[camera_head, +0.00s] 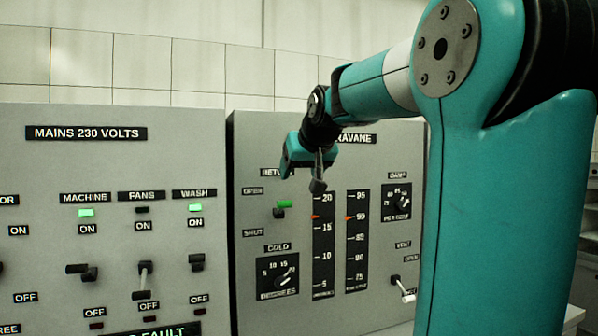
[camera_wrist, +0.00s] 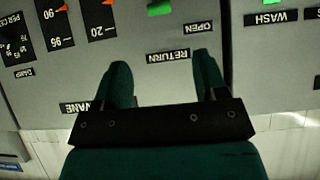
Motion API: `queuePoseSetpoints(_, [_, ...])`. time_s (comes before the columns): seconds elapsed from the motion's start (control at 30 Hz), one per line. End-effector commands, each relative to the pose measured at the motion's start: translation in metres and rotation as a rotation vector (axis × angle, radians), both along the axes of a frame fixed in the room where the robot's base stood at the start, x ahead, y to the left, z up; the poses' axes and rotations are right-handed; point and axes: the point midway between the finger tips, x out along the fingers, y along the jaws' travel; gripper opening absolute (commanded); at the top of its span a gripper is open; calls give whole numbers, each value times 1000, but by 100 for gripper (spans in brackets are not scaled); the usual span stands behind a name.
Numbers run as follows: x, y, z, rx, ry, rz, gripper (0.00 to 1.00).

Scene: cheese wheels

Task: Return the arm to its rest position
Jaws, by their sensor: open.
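My teal arm (camera_head: 380,85) reaches left from the right side of the head view, in front of the grey control panels. My gripper (camera_head: 303,178) hangs at its end, before the upper part of the right panel (camera_head: 240,230). In the wrist view my gripper (camera_wrist: 162,66) has its two green fingers spread apart with nothing between them. The panel and its RETURN label (camera_wrist: 168,56) show upside down beyond the fingers. The gripper hides part of the labels in the head view. I cannot tell its exact distance from the panel.
The RETURN switch (camera_head: 280,210) has a green light beside it. The left panel (camera_head: 60,165) carries MACHINE (camera_head: 88,272), FANS (camera_head: 144,280) and WASH (camera_head: 197,263) switches. A COLD dial (camera_head: 278,277) and VENT switch (camera_head: 403,289) are on the right panel. White tiles (camera_head: 120,65) rise behind.

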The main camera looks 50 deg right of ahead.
Motion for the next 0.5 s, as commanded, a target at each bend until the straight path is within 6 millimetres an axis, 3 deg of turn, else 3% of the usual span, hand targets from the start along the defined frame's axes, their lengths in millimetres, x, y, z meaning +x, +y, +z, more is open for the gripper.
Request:
queuePoseSetpoints(0.37, [2, 3, -2, 3, 4, 9, 66])
queuePoseSetpoints(0.47, [10, 24, -16, 25, 28, 68, 66])
queuePoseSetpoints(0.5, [15, 39, -26, 40, 47, 110, 66])
